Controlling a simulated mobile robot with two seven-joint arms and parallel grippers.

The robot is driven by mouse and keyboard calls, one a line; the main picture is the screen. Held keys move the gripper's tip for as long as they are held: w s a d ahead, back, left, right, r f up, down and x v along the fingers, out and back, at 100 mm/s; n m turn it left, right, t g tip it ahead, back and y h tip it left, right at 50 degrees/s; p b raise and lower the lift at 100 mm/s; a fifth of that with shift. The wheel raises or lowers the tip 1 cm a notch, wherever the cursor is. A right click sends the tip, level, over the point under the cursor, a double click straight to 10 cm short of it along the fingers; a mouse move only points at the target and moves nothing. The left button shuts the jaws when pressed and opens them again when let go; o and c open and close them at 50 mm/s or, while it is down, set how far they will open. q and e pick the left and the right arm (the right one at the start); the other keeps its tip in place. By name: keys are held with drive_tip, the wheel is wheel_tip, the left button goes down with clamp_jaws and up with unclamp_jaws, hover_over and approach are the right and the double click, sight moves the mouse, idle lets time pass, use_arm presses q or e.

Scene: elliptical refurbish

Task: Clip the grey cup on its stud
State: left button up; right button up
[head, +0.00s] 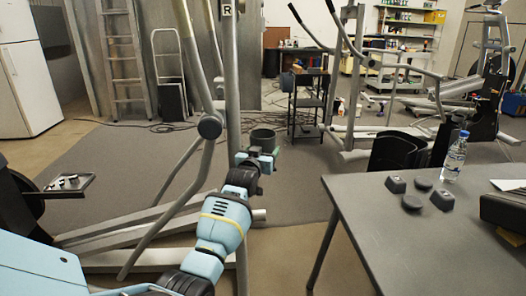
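The grey cup (263,135) is a dark, short cylinder with an open top, upright near the middle of the head view. My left gripper (262,155) is at the end of the light-blue arm coming in from the lower left. It appears shut on the cup's lower part, though its fingers are small and partly hidden. The cup is just right of the elliptical's grey upright post (234,95), and a small gap shows between them. I cannot make out the stud. My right gripper is not in view.
A grey table (390,240) at the right carries dark knobs (412,203), a water bottle (455,157) and a black case. The elliptical's slanted handle bar (205,165) is left of my arm. A small tray (85,181) holds small parts at the left. Open floor lies behind the cup.

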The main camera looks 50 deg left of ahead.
use_arm(q)
drive_tip(key=o, duration=0.9)
drive_tip(key=shift+f, duration=0.3)
drive_tip(key=shift+o, duration=0.7)
drive_tip(key=shift+r, duration=0.1)
drive_tip(key=p+v, duration=0.1)
drive_tip(key=v, duration=0.6)
drive_tip(key=shift+s+d, duration=0.2)
drive_tip(key=shift+s, duration=0.15)
